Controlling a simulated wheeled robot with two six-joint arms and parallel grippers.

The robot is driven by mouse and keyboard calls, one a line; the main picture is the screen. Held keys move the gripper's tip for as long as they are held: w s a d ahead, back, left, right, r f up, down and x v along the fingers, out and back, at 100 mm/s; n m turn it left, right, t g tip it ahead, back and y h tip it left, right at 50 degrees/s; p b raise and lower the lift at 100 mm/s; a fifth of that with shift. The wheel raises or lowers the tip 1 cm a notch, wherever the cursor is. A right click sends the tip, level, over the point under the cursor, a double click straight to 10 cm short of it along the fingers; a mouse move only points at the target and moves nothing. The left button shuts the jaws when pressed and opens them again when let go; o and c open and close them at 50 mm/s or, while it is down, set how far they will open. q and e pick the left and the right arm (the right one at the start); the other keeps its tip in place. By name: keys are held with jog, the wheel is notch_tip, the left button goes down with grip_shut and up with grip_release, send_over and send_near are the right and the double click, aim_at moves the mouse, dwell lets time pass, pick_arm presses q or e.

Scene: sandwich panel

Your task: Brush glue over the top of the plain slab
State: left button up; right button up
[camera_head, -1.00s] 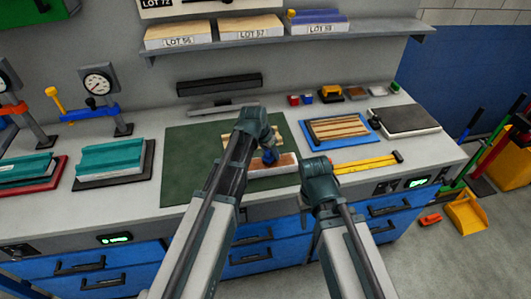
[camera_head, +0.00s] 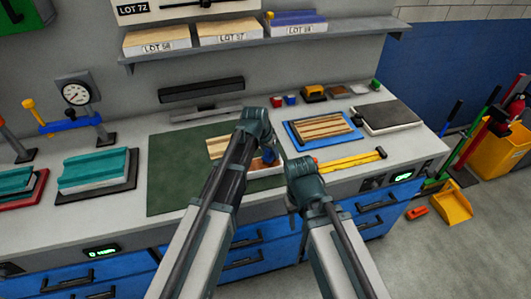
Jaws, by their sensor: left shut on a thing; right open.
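The slab (camera_head: 268,170) lies on the green mat (camera_head: 170,165), with a pale side and brownish top; my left arm covers much of it. A striped wooden piece (camera_head: 217,145) lies just behind it, partly hidden. My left gripper (camera_head: 269,153) points down over the slab, shut on a small blue item, apparently the glue brush (camera_head: 270,156). Whether its tip touches the slab is hidden. My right gripper (camera_head: 301,166) is low at the slab's right end; its fingers are hard to make out, and it appears empty.
A blue tray (camera_head: 290,133) with wooden strips stands right of the mat, with yellow bars (camera_head: 350,161) before it. A dark-topped block (camera_head: 387,117) lies farther right. Teal pieces (camera_head: 92,170) are left. A shelf (camera_head: 350,33) with lot boxes hangs above.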

aim_at(262, 157)
pick_arm(q)
jog(key=shift+d, duration=0.1)
jog(key=shift+w+d, duration=0.35)
jog(key=shift+d, duration=0.5)
jog(key=shift+w+d, duration=0.35)
jog(key=shift+d, duration=0.45)
jog(key=shift+s+d, duration=0.15)
jog(key=shift+s, duration=0.35)
jog(key=shift+s+a, duration=0.3)
jog(key=shift+a, duration=0.6)
jog(key=shift+s+a, duration=0.3)
jog(key=shift+a, duration=0.55)
jog(key=shift+s+a, duration=0.35)
jog(key=shift+a, duration=0.55)
jog(key=shift+s+a, duration=0.3)
jog(key=shift+a, duration=0.55)
jog(key=shift+s+a, duration=0.3)
jog(key=shift+a, duration=0.55)
jog(key=shift+s+a, duration=0.3)
jog(key=shift+a, duration=0.55)
